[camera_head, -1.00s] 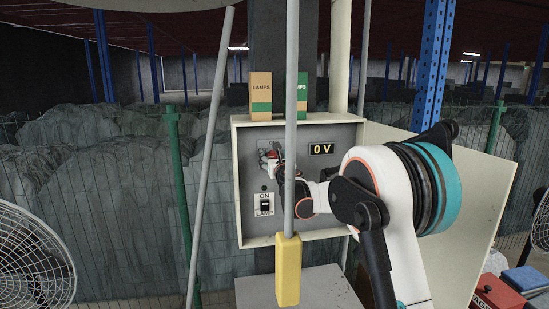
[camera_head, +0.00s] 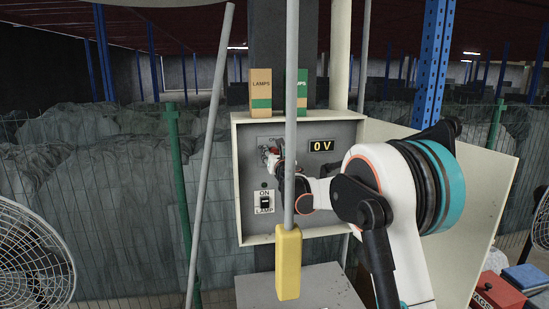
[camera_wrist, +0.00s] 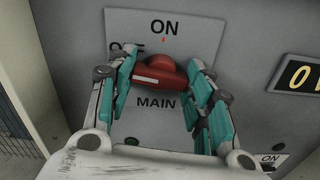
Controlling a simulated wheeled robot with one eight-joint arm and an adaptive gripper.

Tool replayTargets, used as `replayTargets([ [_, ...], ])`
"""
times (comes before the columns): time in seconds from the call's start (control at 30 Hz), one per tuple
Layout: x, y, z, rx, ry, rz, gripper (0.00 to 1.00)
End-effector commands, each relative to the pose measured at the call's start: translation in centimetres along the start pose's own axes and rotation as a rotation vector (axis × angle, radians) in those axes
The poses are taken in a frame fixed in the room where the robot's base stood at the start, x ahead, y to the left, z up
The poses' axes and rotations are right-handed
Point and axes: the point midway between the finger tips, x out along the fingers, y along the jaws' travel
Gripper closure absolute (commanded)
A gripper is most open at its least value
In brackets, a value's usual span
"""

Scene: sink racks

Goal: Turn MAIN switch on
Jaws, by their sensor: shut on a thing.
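The red MAIN knob (camera_wrist: 160,73) is on the grey panel between the ON label above and the MAIN label below. Its body lies mostly across in the wrist view, with a pale mark on its front. The label at its left is partly hidden by a finger. My gripper (camera_wrist: 164,74) is shut on the knob, with a teal-padded finger at each side. In the head view my gripper (camera_head: 273,158) is at the upper left of the open switch box (camera_head: 340,225), where the knob is mostly hidden.
A 0 V display (camera_head: 321,146) is right of the knob. A LAMP switch (camera_head: 265,203) sits below it. A grey pole with a yellow block (camera_head: 288,265) hangs in front of the box. Two LAMPS cartons (camera_head: 261,90) stand on top. The box door (camera_head: 470,190) is open to the right.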

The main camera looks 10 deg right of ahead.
Motion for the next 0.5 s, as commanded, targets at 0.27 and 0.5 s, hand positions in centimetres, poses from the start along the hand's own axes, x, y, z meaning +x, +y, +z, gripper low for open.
replayTargets([
  [0.27, -0.01, -0.04, -0.25, 0.241, 0.000, 0.000, 0.77],
  [0.5, 0.00, -0.04, -0.22, 0.470, 0.000, 0.000, 0.77],
])
